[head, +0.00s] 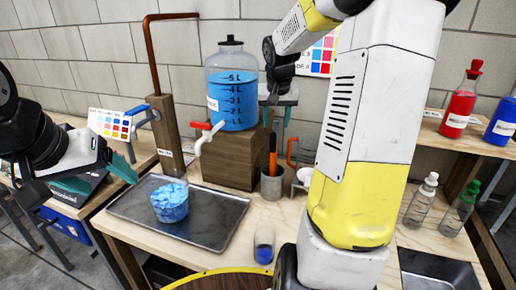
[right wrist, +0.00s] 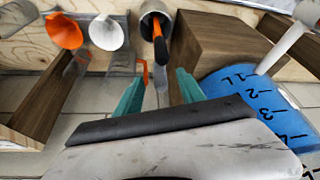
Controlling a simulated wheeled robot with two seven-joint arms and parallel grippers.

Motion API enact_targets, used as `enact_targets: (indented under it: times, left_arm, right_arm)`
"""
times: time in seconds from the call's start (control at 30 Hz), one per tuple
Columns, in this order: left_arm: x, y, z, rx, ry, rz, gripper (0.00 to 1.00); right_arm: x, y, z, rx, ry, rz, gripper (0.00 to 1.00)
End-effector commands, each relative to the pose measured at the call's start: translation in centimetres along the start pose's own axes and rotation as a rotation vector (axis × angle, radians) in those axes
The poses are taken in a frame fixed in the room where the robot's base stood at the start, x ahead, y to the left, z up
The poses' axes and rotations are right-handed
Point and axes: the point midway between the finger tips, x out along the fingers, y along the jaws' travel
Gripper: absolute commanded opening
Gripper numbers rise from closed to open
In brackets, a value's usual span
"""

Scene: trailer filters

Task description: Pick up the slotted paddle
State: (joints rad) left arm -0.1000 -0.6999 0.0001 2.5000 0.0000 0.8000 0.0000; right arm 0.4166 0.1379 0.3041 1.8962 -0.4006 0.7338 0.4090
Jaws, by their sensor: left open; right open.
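My left gripper (head: 127,164) is open and empty, left of the metal tray.
A blue-filled dispenser (head: 232,90) stands on a wooden block (head: 228,160) just left of the paddle. A tray (head: 215,237) holds a tub of blue pieces (head: 170,202). A small beaker (head: 263,247) stands in front. Funnels (right wrist: 65,30) hang close to the cup.

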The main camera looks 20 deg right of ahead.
Motion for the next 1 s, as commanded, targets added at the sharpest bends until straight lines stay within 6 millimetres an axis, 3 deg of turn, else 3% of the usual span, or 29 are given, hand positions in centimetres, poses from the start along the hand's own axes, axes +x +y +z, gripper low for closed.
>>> enact_targets:
  times: [0.13,0.67,0.97,1.0]
  left_arm:
    - [0.0,0.0,0.0,0.000,0.000,0.000,0.73]
    - [0.0,0.0,0.0,0.000,0.000,0.000,0.73]
    - [0.0,0.0,0.0,0.000,0.000,0.000,0.73]
    - [0.0,0.0,0.0,0.000,0.000,0.000,0.73]
  right_arm:
    - [1.7,0.5,-0.8,0.017,-0.005,0.003,0.46]
    - [8.4,0.1,-0.7,0.015,-0.006,0.003,0.46]
    - [8.9,0.1,-0.8,0.017,-0.003,0.003,0.46]
    - [8.9,0.1,-0.8,0.017,-0.003,0.003,0.42]
